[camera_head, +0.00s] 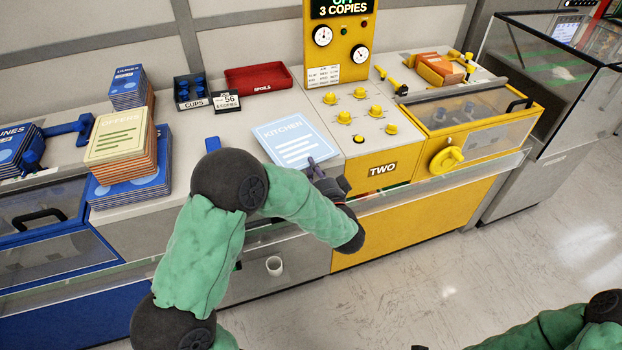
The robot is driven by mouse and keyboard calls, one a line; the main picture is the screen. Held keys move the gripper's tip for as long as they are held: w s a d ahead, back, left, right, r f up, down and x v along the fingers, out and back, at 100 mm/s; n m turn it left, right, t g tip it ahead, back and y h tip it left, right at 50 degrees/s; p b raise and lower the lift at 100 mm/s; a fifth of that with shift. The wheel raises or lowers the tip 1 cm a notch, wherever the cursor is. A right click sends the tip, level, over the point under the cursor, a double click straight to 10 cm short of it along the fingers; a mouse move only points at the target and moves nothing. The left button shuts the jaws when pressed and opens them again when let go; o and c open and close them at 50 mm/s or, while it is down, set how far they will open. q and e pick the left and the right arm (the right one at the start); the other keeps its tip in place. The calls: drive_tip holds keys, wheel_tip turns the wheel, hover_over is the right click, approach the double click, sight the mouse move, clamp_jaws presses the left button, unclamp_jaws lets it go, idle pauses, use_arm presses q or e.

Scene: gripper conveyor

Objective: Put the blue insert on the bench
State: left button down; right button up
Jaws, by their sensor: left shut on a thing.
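The blue insert is a light blue sheet marked KITCHEN (290,146), at the front of the grey bench top (215,125), left of the yellow machine. My left gripper (314,168) is at its front right corner and shut on it. The wrist hides part of the fingers. Whether the sheet rests on the bench or is just above it, I cannot tell. My right arm shows only at the bottom right, and its gripper is out of the picture.
Stacks marked OFFERS (118,142) and blue stacks (128,88) stand at left. A cups holder (191,92), a number sign (227,102) and a red SPOILS tray (258,79) are behind. The yellow machine TWO (375,135) stands at right. Bare bench lies left of the sheet.

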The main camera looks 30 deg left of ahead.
use_arm(q)
drive_tip(key=f, duration=0.1)
drive_tip(key=f+b, duration=0.1)
drive_tip(key=f, duration=0.1)
drive_tip(key=shift+a+f+b, duration=0.3)
drive_tip(key=shift+b, duration=0.05)
drive_tip(key=shift+f, duration=0.15)
drive_tip(key=c, duration=1.3)
unclamp_jaws()
